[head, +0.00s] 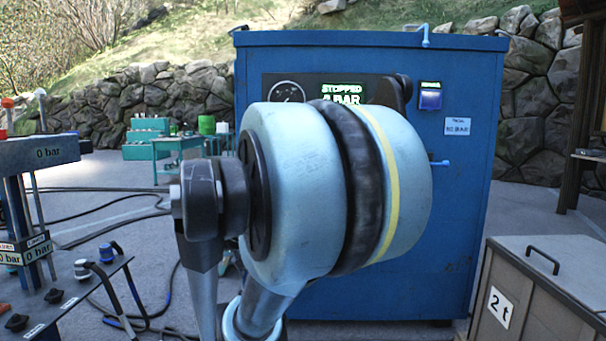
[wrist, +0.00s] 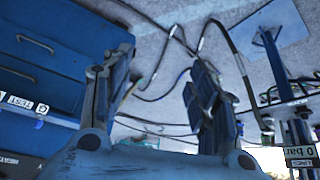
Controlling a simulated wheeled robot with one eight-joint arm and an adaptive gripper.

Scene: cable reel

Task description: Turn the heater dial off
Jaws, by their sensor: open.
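I cannot make out a heater dial for certain in either view. The blue cabinet (head: 450,220) stands ahead in the head view, with a round gauge (head: 287,92) and a green-lit display (head: 343,94) reading "STOPPED" and "4 BAR". My arm hides much of its front. My gripper (wrist: 158,75) shows in the wrist view with its two fingers spread apart and nothing between them. Its fingers point over the paved ground, apart from the blue furniture at the left. In the head view I cannot pick out the gripper behind my arm.
A valve stand (head: 40,152) reading "0 bar" is at the left. A box (head: 500,302) marked "2 t" is at the lower right. Hoses (head: 120,215) lie on the paving. Blue drawers (wrist: 40,65) show in the wrist view.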

